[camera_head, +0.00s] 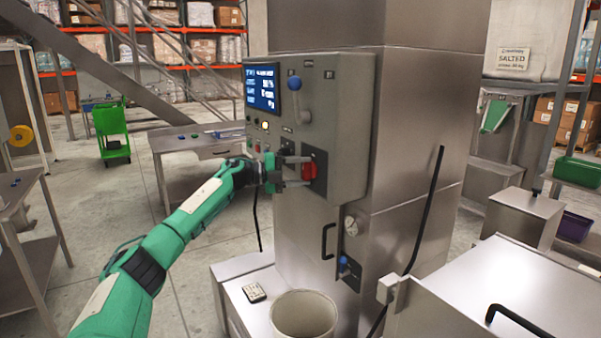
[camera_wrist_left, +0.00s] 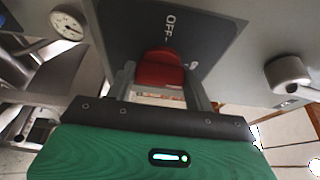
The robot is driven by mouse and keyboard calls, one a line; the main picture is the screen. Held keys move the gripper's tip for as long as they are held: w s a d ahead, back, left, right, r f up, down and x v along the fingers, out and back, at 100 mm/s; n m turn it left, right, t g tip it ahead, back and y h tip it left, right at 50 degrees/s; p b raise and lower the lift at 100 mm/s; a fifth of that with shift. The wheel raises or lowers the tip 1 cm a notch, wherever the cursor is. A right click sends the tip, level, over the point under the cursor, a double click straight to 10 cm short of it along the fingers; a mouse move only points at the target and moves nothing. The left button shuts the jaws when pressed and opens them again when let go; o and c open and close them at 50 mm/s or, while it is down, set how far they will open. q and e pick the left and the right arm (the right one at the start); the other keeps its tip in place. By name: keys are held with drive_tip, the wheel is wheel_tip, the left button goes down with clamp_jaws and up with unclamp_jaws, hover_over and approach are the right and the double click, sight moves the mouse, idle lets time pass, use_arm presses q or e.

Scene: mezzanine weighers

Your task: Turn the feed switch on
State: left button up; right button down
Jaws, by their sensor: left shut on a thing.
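The feed switch is a red knob (camera_head: 308,171) on a dark plate (camera_head: 319,160) on the grey control panel (camera_head: 345,110). In the left wrist view the red knob (camera_wrist_left: 160,70) stands in front of a dark plate (camera_wrist_left: 200,35) with "OFF" printed on it. My left gripper (camera_head: 300,172) reaches the panel from the left, and its fingers (camera_wrist_left: 160,82) are on both sides of the knob, shut on it. The base of the knob is partly hidden by the fingers. My right gripper is not in view.
The panel also has a lit screen (camera_head: 262,88), a blue-knobbed lever (camera_head: 294,84) and small buttons. Below are a gauge (camera_head: 351,226), a blue-handled valve (camera_head: 344,262) and a bucket (camera_head: 304,314). A steel table (camera_head: 190,140) stands behind my left arm.

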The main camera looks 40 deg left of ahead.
use_arm(q)
drive_tip(key=shift+f, duration=0.1)
drive_tip(key=o, duration=1)
drive_tip(key=b+v, duration=0.5)
drive_tip(key=v, duration=0.9)
drive_tip(key=shift+d, duration=0.1)
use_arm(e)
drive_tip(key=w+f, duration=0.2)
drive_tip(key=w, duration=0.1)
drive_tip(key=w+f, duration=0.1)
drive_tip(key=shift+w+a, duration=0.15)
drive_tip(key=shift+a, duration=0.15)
